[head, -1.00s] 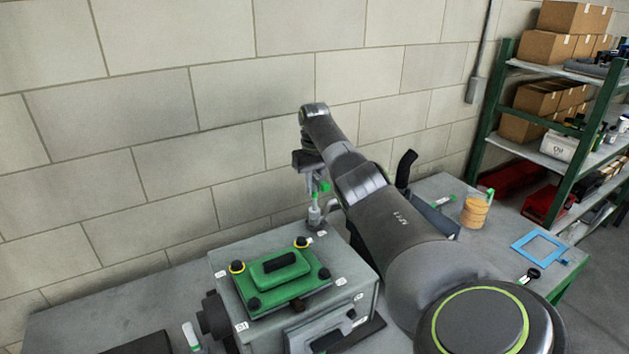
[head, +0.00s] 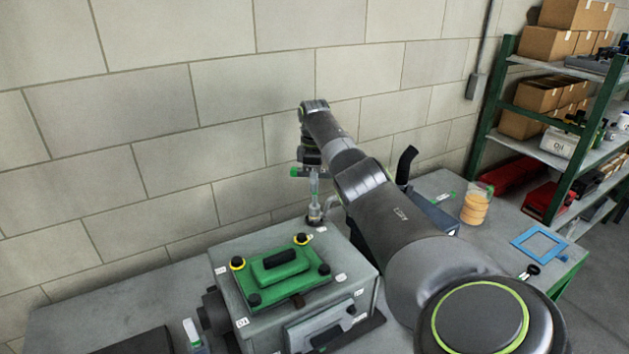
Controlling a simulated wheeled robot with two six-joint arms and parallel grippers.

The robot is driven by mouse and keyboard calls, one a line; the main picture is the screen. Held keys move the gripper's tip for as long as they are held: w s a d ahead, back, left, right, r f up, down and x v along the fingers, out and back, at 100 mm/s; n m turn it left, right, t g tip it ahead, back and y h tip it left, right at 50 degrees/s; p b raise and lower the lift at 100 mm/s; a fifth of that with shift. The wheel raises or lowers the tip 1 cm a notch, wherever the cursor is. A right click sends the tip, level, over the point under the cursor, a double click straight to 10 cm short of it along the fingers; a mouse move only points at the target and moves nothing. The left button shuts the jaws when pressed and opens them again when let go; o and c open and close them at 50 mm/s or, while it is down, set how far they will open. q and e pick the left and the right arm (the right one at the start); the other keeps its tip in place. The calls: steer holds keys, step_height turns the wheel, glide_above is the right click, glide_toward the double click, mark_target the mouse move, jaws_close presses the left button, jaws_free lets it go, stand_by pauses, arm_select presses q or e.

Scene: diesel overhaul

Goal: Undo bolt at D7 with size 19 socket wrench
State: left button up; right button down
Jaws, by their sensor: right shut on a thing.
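My right gripper (head: 311,168) is above the back edge of the grey engine block (head: 365,295), shut on a socket wrench (head: 314,188) with green parts at its top. The wrench stands upright, and its silver lower end is at the block's back edge, beside a grey bent pipe (head: 331,207). The bolt under the wrench is hidden. I cannot read the wrench's size. A white label (head: 321,229) near it is too small to read; the front left label (head: 242,322) looks like D1. My left gripper is not in view.
A green cover (head: 290,283) with dark knobs lies on the block. An orange stack in a clear jar (head: 475,206) and a blue frame (head: 538,243) are on the bench at right. A shelf with boxes (head: 545,100) stands further right. The wall is close behind.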

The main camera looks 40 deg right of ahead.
steer(key=n, duration=0.5)
steer(key=shift+n, duration=0.3)
steer(key=n, duration=0.5)
steer(key=shift+r+n, duration=0.1)
steer(key=shift+n, duration=0.2)
steer(key=n, duration=0.8)
steer(key=shift+n, duration=0.4)
steer(key=shift+r, duration=0.15)
